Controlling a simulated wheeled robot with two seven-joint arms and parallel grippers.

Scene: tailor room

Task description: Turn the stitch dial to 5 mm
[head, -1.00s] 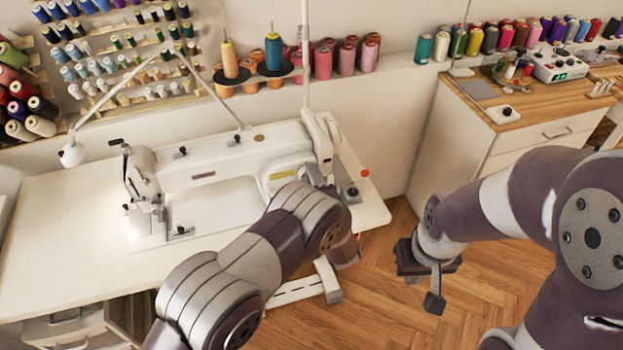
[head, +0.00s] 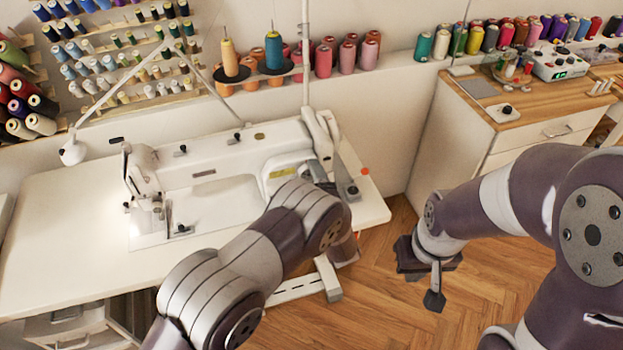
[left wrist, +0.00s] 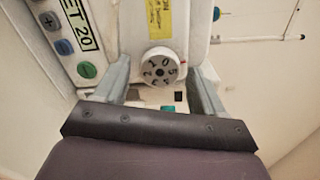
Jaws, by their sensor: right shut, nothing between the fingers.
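The white sewing machine (head: 225,180) stands on its white table. In the left wrist view the stitch dial (left wrist: 160,67) is a round, light grey knob with dark numerals and a red mark at its right edge. The numerals are too small to read surely. My left gripper (left wrist: 162,72) is open, with one finger on each side of the dial and a visible gap to it on both sides. In the head view my left arm hides the dial and the left gripper. My right gripper (head: 435,284) is shut and empty above the floor.
A panel with coloured buttons and "ET 20" lettering (left wrist: 72,42) lies left of the dial, and a yellow label (left wrist: 168,18) above it. A wooden-topped cabinet (head: 500,110) stands at the right. Thread spools line the wall ledge (head: 395,75). The floor between table and cabinet is open.

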